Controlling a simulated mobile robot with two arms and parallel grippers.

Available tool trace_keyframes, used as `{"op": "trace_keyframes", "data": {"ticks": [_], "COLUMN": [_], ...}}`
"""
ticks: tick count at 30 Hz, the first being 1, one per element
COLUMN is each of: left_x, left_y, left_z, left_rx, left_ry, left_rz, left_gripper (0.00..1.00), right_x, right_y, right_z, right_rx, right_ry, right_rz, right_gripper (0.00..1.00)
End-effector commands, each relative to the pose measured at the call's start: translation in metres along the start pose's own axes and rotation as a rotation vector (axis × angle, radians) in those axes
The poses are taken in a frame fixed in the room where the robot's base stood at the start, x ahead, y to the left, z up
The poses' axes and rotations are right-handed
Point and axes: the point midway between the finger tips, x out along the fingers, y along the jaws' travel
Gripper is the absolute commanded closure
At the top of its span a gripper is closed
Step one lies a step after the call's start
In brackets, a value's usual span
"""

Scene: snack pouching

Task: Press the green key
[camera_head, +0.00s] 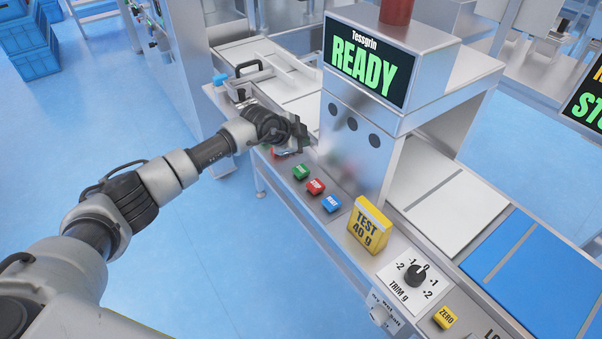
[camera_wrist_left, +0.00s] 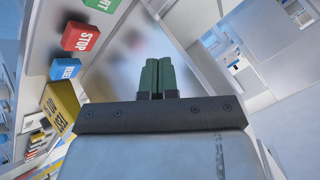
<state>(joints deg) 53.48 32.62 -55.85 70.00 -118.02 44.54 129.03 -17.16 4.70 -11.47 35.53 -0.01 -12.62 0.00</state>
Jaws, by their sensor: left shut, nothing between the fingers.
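The green key (camera_head: 301,172) is on the sloped front panel of the machine, at the left of a row with a red key (camera_head: 316,187) and a blue key (camera_head: 332,203). The green key also shows at the top edge of the left wrist view (camera_wrist_left: 102,4), partly cut off, with the red STOP key (camera_wrist_left: 80,37) below it. My left gripper (camera_head: 303,141) is shut and empty, above and beyond the green key, close to the machine's metal face and apart from the key. Its fingers (camera_wrist_left: 158,78) are together in the wrist view. My right gripper is not in view.
The machine's screen (camera_head: 366,65) reads READY. A yellow TEST 40 g block (camera_head: 370,225), a trim knob (camera_head: 415,275) and a yellow ZERO key (camera_head: 444,317) lie further right on the panel. Open blue floor (camera_head: 200,260) is in front.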

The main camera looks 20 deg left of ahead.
Motion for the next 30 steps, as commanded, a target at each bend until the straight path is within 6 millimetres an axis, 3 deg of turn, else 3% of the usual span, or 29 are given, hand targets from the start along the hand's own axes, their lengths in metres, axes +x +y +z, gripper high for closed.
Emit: {"op": "trace_keyframes", "data": {"ticks": [1, 9, 16, 30], "left_x": [0.009, 0.035, 0.047, 0.048], "left_y": [0.007, 0.025, 0.034, 0.035], "left_z": [0.007, 0.025, 0.034, 0.035], "left_rx": [0.001, 0.001, -0.001, 0.000], "left_ry": [0.000, 0.000, 0.000, 0.001], "left_rz": [0.000, -0.001, 0.000, 0.000], "left_gripper": [1.00, 1.00, 1.00, 1.00], "right_x": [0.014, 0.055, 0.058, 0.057], "right_y": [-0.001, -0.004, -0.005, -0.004], "right_z": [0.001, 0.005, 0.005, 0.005], "right_rx": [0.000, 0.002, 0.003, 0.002], "right_ry": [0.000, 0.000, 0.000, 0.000], "right_rz": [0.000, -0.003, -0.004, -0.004], "right_gripper": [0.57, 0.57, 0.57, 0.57]}}
